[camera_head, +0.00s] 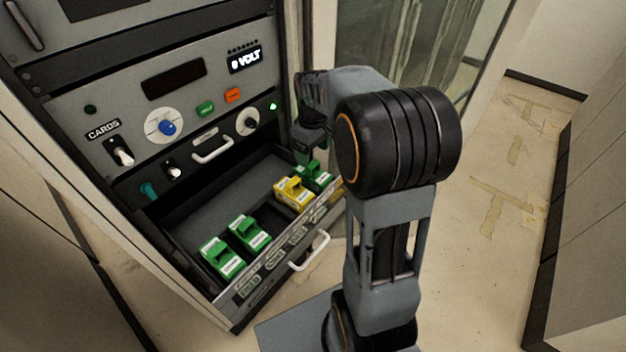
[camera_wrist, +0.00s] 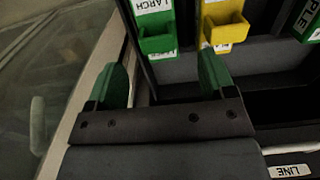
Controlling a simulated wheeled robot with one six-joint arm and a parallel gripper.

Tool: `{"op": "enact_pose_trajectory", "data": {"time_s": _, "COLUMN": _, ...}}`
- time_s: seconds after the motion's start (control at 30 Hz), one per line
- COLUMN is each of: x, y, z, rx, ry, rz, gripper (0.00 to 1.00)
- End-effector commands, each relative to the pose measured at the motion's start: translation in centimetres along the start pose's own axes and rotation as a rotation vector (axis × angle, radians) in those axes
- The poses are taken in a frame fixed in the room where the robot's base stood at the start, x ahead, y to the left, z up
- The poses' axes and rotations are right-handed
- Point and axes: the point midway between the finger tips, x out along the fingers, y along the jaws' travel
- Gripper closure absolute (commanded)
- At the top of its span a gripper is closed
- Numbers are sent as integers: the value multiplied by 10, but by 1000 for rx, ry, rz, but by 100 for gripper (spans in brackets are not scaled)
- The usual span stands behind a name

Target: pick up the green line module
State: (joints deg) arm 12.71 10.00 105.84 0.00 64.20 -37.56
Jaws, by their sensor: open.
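An open drawer (camera_head: 187,219) in the cabinet holds several green line modules and a yellow one (camera_head: 293,192). Two green modules (camera_head: 221,257) (camera_head: 249,232) sit toward the left, and another green module (camera_head: 316,176) is at the right end beside the yellow one. In the wrist view a green module labelled LARCH (camera_wrist: 155,25) is ahead, between the lines of my two fingers, with the yellow module (camera_wrist: 226,30) just right of it. My gripper (camera_wrist: 163,78) is open and empty, its green-tipped fingers short of the modules. In the head view my arm partly hides it.
The drawer front has a white handle (camera_head: 309,251) and label plates. The cabinet panel (camera_head: 99,84) above carries knobs, switches and a lit display (camera_head: 246,60). A glass panel (camera_head: 403,50) stands behind my arm. Floor (camera_head: 515,160) at right is clear.

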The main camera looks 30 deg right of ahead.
Motion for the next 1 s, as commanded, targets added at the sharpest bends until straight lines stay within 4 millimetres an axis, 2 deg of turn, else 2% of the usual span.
{"op": "enact_pose_trajectory", "data": {"time_s": 0.27, "x": 16, "y": 1, "z": 0, "rx": 3, "ry": -2, "rz": -2, "gripper": 23}}
{"op": "enact_pose_trajectory", "data": {"time_s": 0.6, "x": 57, "y": 5, "z": -3, "rx": 5, "ry": -2, "rz": -1, "gripper": 23}}
{"op": "enact_pose_trajectory", "data": {"time_s": 0.93, "x": 64, "y": 5, "z": -3, "rx": 6, "ry": 1, "rz": 1, "gripper": 23}}
{"op": "enact_pose_trajectory", "data": {"time_s": 1.0, "x": 64, "y": 5, "z": -3, "rx": 6, "ry": 1, "rz": 1, "gripper": 28}}
